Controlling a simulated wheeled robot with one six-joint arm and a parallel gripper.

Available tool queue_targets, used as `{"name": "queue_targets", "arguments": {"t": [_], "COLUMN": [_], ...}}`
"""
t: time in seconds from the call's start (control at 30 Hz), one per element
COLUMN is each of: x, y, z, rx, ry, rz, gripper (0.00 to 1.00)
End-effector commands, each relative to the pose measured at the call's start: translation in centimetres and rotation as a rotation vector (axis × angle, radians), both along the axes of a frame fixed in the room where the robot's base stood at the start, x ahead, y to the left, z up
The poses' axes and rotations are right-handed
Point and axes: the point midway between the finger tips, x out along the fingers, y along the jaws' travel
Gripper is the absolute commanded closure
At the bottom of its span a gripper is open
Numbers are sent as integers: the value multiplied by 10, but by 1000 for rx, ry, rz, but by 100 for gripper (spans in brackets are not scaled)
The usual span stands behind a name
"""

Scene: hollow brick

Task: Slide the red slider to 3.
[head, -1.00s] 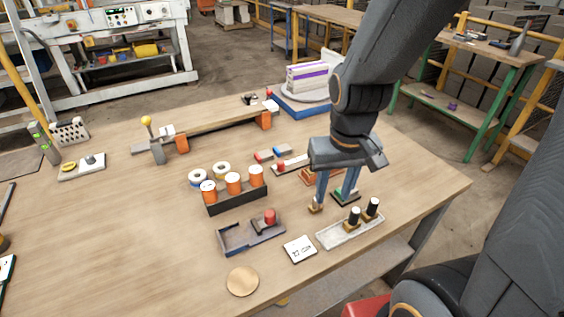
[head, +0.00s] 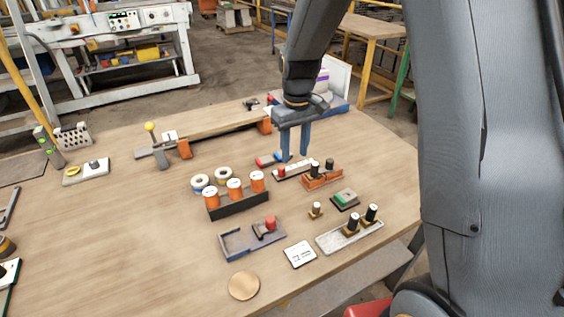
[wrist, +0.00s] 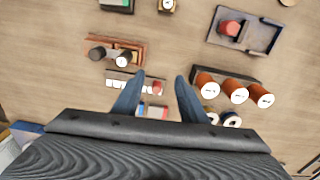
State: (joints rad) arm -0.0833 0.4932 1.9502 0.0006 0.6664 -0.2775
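The red slider (head: 281,172) is a small red knob at the left end of a white marked strip (head: 299,168) on the table. In the wrist view the red slider (wrist: 158,87) lies at one end of the white strip (wrist: 122,76); the strip's markings are too small to read. My gripper (head: 295,158) is open and points down just behind the strip in the head view. In the wrist view the open fingers (wrist: 159,77) straddle the line of the red slider, with nothing gripped. I cannot tell the exact height of the fingertips.
An orange tray with black pegs (head: 322,180) stands right beside the strip. Red (head: 263,161) and blue blocks lie behind-left. A dark rack of orange cylinders (head: 238,207) stands front-left.

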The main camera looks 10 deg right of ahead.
Motion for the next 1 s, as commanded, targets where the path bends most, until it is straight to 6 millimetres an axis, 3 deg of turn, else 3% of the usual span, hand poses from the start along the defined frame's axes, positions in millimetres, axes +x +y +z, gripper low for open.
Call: {"name": "queue_targets", "arguments": {"t": [0.1, 0.3, 0.47, 1.0], "x": [35, 65, 69, 69], "y": [13, 25, 26, 26], "z": [-12, -24, -32, -98], "rx": [-3, -5, -6, -5], "ry": [18, 30, 34, 32], "rz": [73, 142, 153, 150], "gripper": [61, 61, 61, 61]}}
